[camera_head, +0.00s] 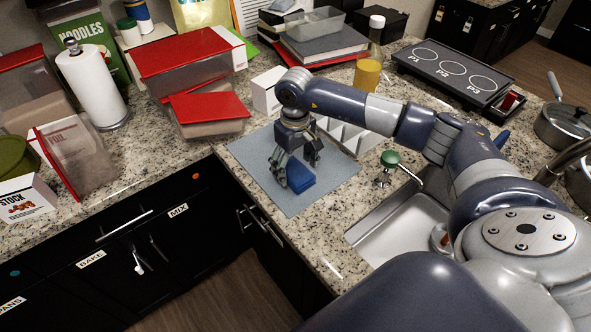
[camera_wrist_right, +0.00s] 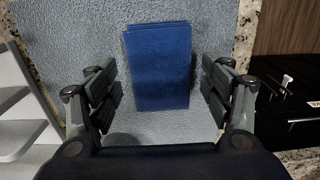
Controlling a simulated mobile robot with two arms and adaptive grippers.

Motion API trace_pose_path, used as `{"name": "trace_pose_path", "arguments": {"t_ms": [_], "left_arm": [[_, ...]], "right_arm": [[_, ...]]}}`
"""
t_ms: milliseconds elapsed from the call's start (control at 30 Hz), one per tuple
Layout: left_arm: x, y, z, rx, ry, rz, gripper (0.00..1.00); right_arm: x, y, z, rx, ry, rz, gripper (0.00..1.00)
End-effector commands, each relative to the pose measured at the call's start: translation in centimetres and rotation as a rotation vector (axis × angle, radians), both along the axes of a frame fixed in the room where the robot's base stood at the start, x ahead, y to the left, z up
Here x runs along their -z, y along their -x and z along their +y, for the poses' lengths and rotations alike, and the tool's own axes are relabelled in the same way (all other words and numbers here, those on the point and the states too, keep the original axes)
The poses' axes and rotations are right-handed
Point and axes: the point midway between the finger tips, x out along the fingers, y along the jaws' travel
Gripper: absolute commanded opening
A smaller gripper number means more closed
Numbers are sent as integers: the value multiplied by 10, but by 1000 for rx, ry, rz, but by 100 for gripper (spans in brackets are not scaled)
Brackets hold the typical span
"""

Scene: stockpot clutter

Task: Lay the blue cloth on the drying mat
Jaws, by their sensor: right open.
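The blue cloth (camera_head: 300,175) is a folded dark blue block lying on the grey-blue drying mat (camera_head: 316,197) at the counter's front edge. My right gripper (camera_head: 293,171) is low over the mat, right at the cloth. In the right wrist view the cloth (camera_wrist_right: 160,68) lies flat on the mat (camera_wrist_right: 75,35), and my open right gripper (camera_wrist_right: 160,92) has a finger on each side of it with gaps between. My left gripper is not in view.
A sink (camera_head: 403,230) with a green-topped tap (camera_head: 390,159) lies right of the mat. A white divided rack (camera_head: 345,133) and a white box (camera_head: 267,92) stand behind it. Red-lidded containers (camera_head: 187,60) are at the back left. The counter drops off in front.

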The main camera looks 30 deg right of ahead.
Motion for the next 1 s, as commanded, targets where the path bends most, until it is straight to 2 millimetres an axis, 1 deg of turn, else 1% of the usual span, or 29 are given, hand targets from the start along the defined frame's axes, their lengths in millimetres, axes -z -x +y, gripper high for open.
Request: {"name": "trace_pose_path", "arguments": {"t_ms": [33, 300, 400, 500, 700, 1000], "left_arm": [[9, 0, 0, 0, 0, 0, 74], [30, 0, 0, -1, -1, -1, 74], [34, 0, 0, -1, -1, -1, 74], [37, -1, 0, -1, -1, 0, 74], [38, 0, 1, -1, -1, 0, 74], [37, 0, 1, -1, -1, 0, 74]], "right_arm": [[-7, -1, -1, -1, 1, -6, 74], [-66, -1, 0, 0, 1, -5, 74], [-83, -1, 0, 1, 0, -4, 74], [-95, -1, 0, 1, 0, -2, 74], [-104, 0, 0, 0, 0, 1, 74], [-105, 0, 0, 0, 0, 1, 74]]}}
